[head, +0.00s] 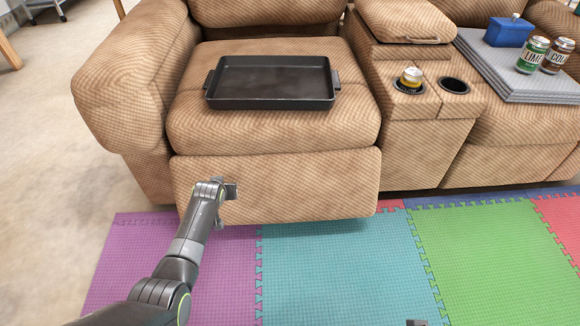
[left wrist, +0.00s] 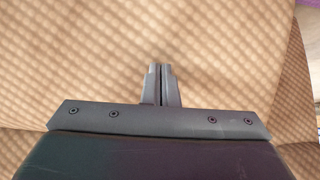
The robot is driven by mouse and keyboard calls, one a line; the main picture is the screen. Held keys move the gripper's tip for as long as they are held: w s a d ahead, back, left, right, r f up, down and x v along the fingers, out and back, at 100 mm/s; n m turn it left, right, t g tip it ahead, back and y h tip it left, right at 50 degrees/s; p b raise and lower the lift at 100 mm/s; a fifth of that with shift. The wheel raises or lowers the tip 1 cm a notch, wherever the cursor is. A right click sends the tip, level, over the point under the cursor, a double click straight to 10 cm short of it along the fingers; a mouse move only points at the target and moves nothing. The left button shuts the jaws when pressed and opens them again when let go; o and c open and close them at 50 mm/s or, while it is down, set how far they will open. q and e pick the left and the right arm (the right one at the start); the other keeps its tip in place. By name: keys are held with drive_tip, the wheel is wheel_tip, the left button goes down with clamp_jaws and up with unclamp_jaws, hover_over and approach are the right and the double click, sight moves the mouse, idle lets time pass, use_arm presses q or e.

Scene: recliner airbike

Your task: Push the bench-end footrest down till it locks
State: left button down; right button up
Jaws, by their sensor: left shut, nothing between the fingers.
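The footrest (head: 310,185) is the tan padded panel at the front of the left recliner seat. It hangs nearly upright below the seat cushion, its lower edge above the floor mats. My left gripper (head: 232,190) is shut and empty in front of the panel's left half. In the left wrist view the shut fingers (left wrist: 161,85) point at tan checked fabric (left wrist: 90,60) that fills most of the picture. I cannot tell whether the fingertips touch it. A small dark tip (head: 417,323), possibly my right gripper, shows at the bottom edge of the head view.
A black tray (head: 272,103) rests on the seat cushion. A grey folded stack (head: 500,70) carries a blue box (head: 507,31) and two cans. Coloured foam mats (head: 330,270) cover the floor in front.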

use_arm(q)
drive_tip(key=shift+w+f+t+b, duration=0.15)
drive_tip(key=shift+w+f+b, duration=0.4)
drive_tip(key=shift+b, duration=0.35)
drive_tip(key=shift+w+f+t+b, duration=0.15)
drive_tip(key=shift+w+f+b, duration=0.15)
drive_tip(key=shift+f+b, duration=0.45)
drive_tip(key=shift+r, duration=0.1)
drive_tip(key=shift+w+f+t+b, duration=0.4)
drive_tip(key=shift+w+f+b, duration=0.65)
drive_tip(key=shift+b, duration=1.1)
drive_tip(key=w+f+b, duration=0.1)
drive_tip(key=w+b, duration=0.1)
drive_tip(key=b, duration=0.2)
drive_tip(key=shift+f+t, duration=0.3)
drive_tip(key=shift+w, duration=0.2)
drive_tip(key=shift+f+b, duration=0.1)
drive_tip(key=shift+b, duration=0.3)
